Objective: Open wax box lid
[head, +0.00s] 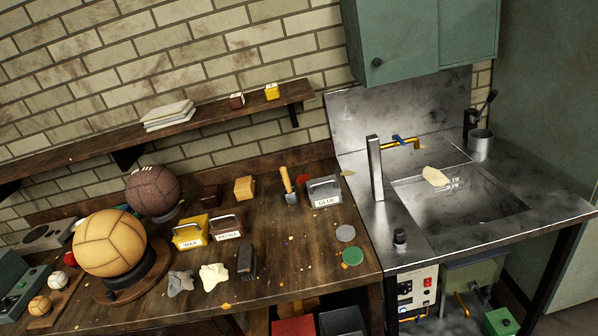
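The wax box (190,233) is a small yellow box with a white label reading WAX. It sits on the wooden workbench (290,258), just right of the large tan ball. Its yellow top looks closed, though the lid is too small to tell clearly. A brown box (227,229) with a white label stands right beside it on the right. My gripper does not show in the head view.
A tan ball (108,243) on a stand and a dark brown ball (152,190) are left of and behind the box. Cloths (214,276) and a brush (247,262) lie in front. A grey GLUE box (324,191) and a metal sink (460,205) are to the right.

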